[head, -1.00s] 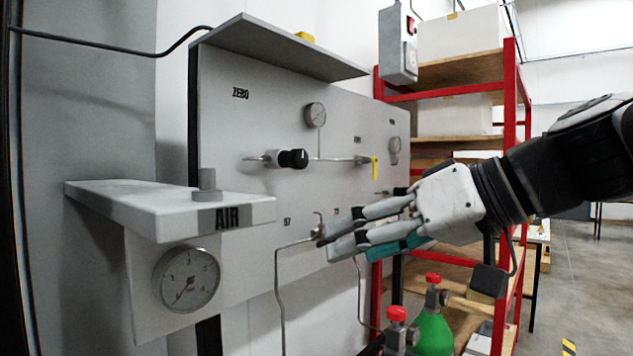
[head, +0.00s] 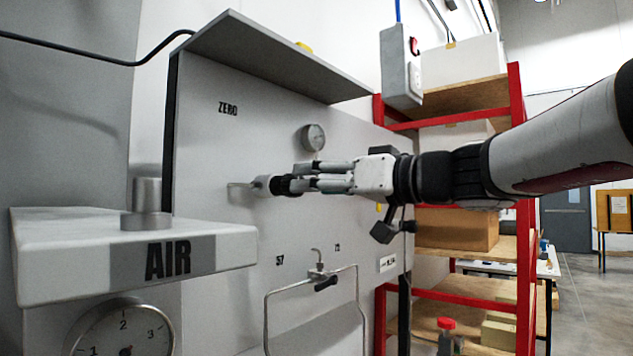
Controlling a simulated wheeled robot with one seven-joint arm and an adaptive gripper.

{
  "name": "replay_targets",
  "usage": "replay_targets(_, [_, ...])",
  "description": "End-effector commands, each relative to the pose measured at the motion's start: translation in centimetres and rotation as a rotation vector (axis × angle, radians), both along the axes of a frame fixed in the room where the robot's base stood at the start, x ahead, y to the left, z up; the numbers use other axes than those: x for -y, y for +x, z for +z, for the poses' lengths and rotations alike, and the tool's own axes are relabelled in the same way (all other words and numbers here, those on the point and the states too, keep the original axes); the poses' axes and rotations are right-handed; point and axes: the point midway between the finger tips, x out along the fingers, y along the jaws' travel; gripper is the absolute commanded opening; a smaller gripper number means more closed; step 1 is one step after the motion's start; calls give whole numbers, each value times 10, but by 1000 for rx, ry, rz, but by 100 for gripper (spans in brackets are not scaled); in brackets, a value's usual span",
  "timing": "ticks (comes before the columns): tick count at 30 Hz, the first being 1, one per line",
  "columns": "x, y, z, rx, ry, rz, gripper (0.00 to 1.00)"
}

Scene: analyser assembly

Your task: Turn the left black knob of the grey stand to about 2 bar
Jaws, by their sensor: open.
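The grey stand's panel (head: 215,140) rises at left centre in the head view. The left black knob (head: 280,185) sticks out of it below the word ZERO. My gripper (head: 298,178) is level with the knob, its fingers pointing left at it. The fingers are open, with their tips at the knob's right end. They hide part of that end, and I cannot tell whether they touch it.
A shelf marked AIR (head: 120,250) juts out at the lower left, with a larger gauge (head: 122,335) under it, partly cut off. A bent metal tube (head: 312,282) runs below the knob. A red-framed rack (head: 515,150) stands behind my arm.

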Motion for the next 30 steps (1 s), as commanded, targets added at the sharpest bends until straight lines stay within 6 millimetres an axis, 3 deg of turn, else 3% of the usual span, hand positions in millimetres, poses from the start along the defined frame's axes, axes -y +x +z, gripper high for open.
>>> replay_targets(9, [-35,27,1,0,0,1,54])
replay_targets(21, [-40,31,0,-1,0,-1,54])
replay_targets(23, [-40,31,0,-1,0,-1,43])
replay_targets(27, [-40,31,0,-1,0,-1,11])
replay_targets(28, [-40,31,0,-1,0,-1,6])
replay_targets(30, [-40,31,0,-1,0,-1,6])
